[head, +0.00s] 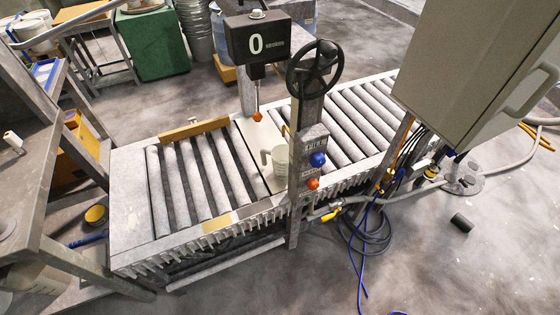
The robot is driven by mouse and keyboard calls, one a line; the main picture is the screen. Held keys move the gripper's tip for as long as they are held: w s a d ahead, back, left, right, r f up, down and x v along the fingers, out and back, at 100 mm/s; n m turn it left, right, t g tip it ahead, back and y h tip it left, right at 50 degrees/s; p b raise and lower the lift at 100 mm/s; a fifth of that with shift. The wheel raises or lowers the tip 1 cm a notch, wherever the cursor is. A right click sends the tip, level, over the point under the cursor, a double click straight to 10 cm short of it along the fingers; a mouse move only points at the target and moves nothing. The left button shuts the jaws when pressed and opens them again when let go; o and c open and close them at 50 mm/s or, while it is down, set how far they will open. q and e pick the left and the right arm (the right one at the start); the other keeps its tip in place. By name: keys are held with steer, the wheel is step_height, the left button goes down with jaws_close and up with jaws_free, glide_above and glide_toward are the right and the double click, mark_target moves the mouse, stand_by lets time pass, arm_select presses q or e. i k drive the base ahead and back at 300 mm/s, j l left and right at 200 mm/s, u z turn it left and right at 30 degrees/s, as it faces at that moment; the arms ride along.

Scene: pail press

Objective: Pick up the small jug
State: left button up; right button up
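A small white jug (280,160) with a handle on its left side stands upright on the pale plate (256,139) in the middle of the roller conveyor. The post of the press partly covers the jug's right side. The orange-tipped nozzle (257,115) hangs above the plate, up and left of the jug. Neither of my grippers shows in the head view.
The press post (306,150) with a black handwheel (314,68) stands at the conveyor's near side. A grey cabinet (470,70) hangs at right. A metal table (35,150) stands at left. Hoses (372,235) lie on the floor; the front floor is mostly clear.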

mark_target(279, 153)
steer(key=u, duration=2.05)
steer(key=z, duration=2.2)
steer(key=j+u, duration=0.3)
steer(key=j, duration=0.3)
steer(key=j+u, duration=0.35)
steer(key=j, duration=0.25)
steer(key=k, duration=0.05)
